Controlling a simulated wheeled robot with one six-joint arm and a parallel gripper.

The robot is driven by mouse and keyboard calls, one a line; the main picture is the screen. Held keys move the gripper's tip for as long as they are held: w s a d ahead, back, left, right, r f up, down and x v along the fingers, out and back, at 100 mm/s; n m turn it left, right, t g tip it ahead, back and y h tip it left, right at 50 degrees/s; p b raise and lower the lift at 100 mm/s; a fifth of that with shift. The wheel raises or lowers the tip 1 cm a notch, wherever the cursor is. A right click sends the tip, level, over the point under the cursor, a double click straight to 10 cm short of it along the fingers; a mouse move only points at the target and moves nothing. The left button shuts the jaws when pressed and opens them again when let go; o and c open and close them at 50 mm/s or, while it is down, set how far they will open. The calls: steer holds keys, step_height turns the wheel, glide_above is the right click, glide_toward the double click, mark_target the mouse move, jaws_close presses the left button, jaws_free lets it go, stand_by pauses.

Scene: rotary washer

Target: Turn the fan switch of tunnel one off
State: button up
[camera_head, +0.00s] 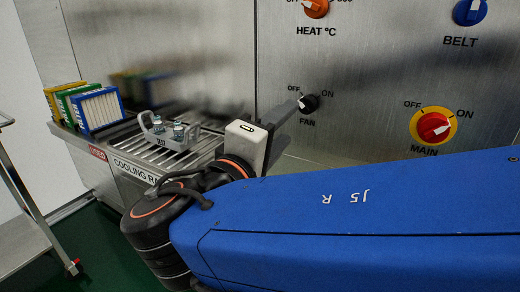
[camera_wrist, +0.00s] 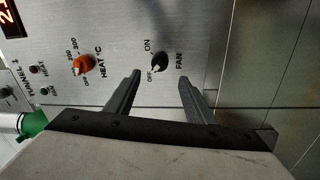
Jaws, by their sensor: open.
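The fan switch (camera_head: 311,103) is a black round knob with a white pointer on the upright steel panel. OFF is printed at its upper left and ON at its upper right, with FAN below. In the wrist view the fan switch (camera_wrist: 158,61) appears turned sideways, its white mark toward the OFF label. My gripper (camera_wrist: 159,80) is open, with one dark finger on each side of the knob in that view. Contact cannot be told. In the head view my gripper (camera_head: 292,108) reaches the panel just left of the knob.
An orange heat knob (camera_head: 315,8) sits above the fan switch, a blue belt knob (camera_head: 469,12) at upper right, and a red-and-yellow main switch (camera_head: 433,126) at right. A cooling rack (camera_head: 207,145) with a grey carrier (camera_head: 168,136) and coloured boxes (camera_head: 97,109) stands left.

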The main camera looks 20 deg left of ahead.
steer(key=s, duration=0.8)
steer(key=shift+s+a+f, duration=0.15)
steer(key=shift+a+f, duration=0.15)
steer(key=shift+a, duration=0.05)
